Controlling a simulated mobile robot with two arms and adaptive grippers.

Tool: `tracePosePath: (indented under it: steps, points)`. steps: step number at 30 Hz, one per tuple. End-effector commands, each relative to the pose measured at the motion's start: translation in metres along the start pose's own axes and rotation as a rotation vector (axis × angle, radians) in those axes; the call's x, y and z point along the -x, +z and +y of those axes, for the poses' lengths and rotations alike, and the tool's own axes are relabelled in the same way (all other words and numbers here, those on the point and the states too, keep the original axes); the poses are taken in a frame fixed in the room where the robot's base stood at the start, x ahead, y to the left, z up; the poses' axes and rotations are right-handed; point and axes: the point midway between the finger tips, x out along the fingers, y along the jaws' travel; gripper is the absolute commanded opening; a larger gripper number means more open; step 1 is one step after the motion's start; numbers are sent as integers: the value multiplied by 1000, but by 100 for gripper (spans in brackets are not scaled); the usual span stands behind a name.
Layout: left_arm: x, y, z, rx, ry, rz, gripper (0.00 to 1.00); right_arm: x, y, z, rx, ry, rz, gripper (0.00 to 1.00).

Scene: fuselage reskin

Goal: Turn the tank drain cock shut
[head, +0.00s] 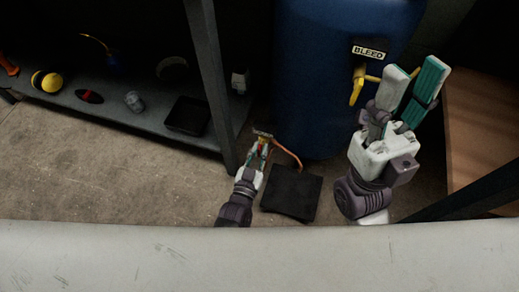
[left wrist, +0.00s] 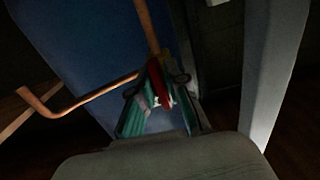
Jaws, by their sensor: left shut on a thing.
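The blue tank (head: 315,70) stands upright at the centre of the head view, and its blue side fills much of the left wrist view (left wrist: 75,50). The drain cock's red handle (left wrist: 158,82) shows in the left wrist view on a copper pipe (left wrist: 95,88). My left gripper (head: 262,143) is low beside the tank's foot, shut on the red handle, with its teal fingers (left wrist: 160,112) on either side. The fingers partly hide the cock's body. My right gripper (head: 416,68) is open and empty, raised in front of the tank's right side.
A yellow bleed lever (head: 357,85) under a BLEED label (head: 369,53) is close to my right gripper. A black square pan (head: 291,193) lies on the floor. A grey post (head: 208,80) and a shelf with tools (head: 100,110) stand left. A pale edge (head: 260,258) crosses the front.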

Motion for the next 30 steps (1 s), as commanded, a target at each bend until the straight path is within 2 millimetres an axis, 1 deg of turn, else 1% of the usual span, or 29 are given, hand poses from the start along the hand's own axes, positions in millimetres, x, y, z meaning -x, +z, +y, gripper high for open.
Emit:
tracePosePath:
  steps: [5,6,8,9,10,18,22,26,30]
  points:
    - [-1,-1,0,0,0,2,0,0,0,0,0,0,0,40]
    - [-1,-1,0,0,0,2,16,0,0,0,0,0,0,40]
    - [-1,-1,0,0,0,2,26,0,0,0,0,0,0,40]
    - [-1,-1,0,0,0,2,33,0,0,0,0,0,0,40]
    - [-1,-1,0,0,0,2,35,0,0,0,0,0,0,40]
    - [0,0,0,1,0,0,35,-1,0,1,2,2,5,40]
    - [9,1,0,1,0,-2,35,-1,-1,1,2,2,5,40]
    - [30,1,0,1,0,-3,35,-1,0,0,1,1,3,40]
    - [62,1,0,0,0,-2,35,0,0,0,1,1,3,40]
